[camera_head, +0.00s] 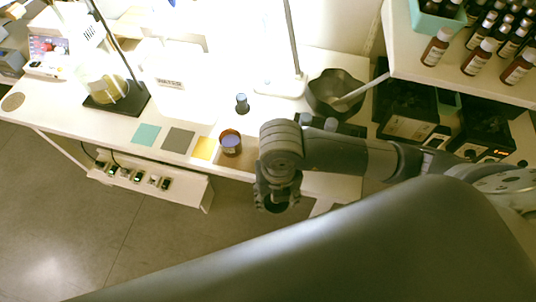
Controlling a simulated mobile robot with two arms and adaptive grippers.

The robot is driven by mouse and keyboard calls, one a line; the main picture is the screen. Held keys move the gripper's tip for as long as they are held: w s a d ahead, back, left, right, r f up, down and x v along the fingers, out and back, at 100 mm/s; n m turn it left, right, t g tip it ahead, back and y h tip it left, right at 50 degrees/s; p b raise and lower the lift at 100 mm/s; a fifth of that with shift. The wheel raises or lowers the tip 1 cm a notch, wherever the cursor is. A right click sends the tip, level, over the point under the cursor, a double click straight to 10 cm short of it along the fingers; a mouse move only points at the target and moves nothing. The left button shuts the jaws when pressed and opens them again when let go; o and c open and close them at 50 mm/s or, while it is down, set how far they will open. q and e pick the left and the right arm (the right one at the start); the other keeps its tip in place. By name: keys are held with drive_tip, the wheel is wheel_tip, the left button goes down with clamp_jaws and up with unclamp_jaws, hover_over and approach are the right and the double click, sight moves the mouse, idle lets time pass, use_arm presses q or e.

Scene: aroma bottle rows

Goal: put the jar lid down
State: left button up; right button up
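An amber-brown jar (231,143) with a purple-blue top face stands near the front edge of the table; I cannot tell whether that face is a lid or the contents. My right gripper (276,206) hangs just right of and in front of the jar, apart from it, pointing down near the table's front edge. Its fingers are dark and small here. I cannot make out a separate lid, and I cannot tell whether the fingers hold one. My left gripper is out of view.
Teal (146,135), grey (178,141) and yellow (204,148) squares lie left of the jar. A small dark bottle (241,104) and a dark mortar (334,92) with a pestle stand behind. A bottle shelf (462,83) overhangs at right.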

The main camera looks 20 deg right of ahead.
drive_tip(key=w, duration=0.4)
drive_tip(key=w+d+p, duration=0.1)
drive_tip(key=w, duration=0.4)
drive_tip(key=w+f+p, duration=0.1)
drive_tip(key=w, duration=0.3)
drive_tip(key=shift+w+d, duration=0.2)
drive_tip(key=shift+d, duration=0.1)
drive_tip(key=shift+w+f, duration=0.15)
drive_tip(key=shift+w, duration=0.45)
drive_tip(key=shift+w+d+p, duration=0.15)
drive_tip(key=shift+w+p, duration=0.15)
wheel_tip(320, 180, down, 3)
drive_tip(key=shift+f+p, duration=0.1)
drive_tip(key=shift+p, duration=0.35)
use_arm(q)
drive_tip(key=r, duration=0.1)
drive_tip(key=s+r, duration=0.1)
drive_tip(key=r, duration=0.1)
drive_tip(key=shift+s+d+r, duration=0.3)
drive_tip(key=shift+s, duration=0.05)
use_arm(e)
drive_tip(key=shift+f, duration=0.2)
drive_tip(key=o, duration=0.4)
drive_tip(key=shift+f, duration=0.2)
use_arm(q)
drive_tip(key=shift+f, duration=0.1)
use_arm(e)
drive_tip(key=o, duration=0.5)
drive_tip(key=shift+c, duration=0.2)
